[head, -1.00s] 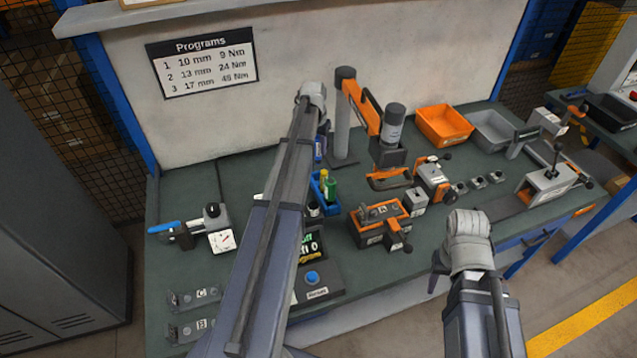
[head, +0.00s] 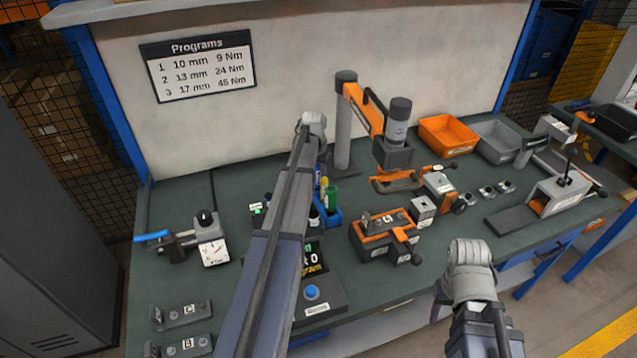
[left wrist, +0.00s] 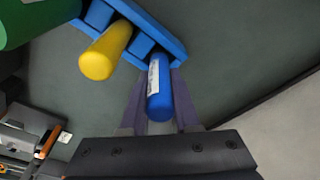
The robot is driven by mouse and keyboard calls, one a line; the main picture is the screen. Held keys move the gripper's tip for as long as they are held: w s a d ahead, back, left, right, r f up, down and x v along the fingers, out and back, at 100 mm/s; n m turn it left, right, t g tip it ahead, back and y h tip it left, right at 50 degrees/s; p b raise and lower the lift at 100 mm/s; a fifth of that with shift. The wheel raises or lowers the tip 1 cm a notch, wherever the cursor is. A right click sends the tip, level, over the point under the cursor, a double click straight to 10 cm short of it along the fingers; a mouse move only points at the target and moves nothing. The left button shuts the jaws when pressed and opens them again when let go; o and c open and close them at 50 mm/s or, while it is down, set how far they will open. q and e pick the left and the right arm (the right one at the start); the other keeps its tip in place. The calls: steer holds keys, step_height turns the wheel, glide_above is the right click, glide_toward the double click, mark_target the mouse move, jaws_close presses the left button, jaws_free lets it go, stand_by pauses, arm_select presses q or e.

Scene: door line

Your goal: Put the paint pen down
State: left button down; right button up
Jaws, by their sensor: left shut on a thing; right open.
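A blue paint pen with a white label (left wrist: 154,88) is between the fingers of my left gripper (left wrist: 160,115), which is shut on it. The pen's far end meets the edge of a blue rack (left wrist: 172,42); I cannot tell how deep it sits in a slot. A yellow pen (left wrist: 106,50) stands beside it, and a green one (left wrist: 30,18) is at the corner. In the head view my left arm covers most of the gripper and part of the rack (head: 331,218). My right gripper (head: 438,303) is open, low at the bench's front, its fingers mostly hidden.
An orange fixture (head: 372,244), a tool stand with an orange arm (head: 364,108) and an orange bin (head: 447,134) are right of the rack. A control box with a blue button (head: 312,292) is in front.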

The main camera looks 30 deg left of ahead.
arm_select(q)
steer(key=shift+f, duration=0.65)
steer(key=shift+r, duration=0.2)
arm_select(e)
steer(key=shift+f, duration=0.45)
arm_select(q)
steer(key=shift+f, duration=0.15)
steer(key=c, duration=0.6)
jaws_free()
steer(key=shift+c, duration=0.2)
arm_select(e)
steer(key=shift+f, duration=0.1)
arm_select(q)
steer(key=shift+r, duration=0.2)
step_height(320, 180, up, 12)
steer(key=s+p, duration=0.1)
steer(key=p, duration=1)
steer(key=shift+s+p, duration=0.4)
arm_select(e)
step_height(320, 180, up, 12)
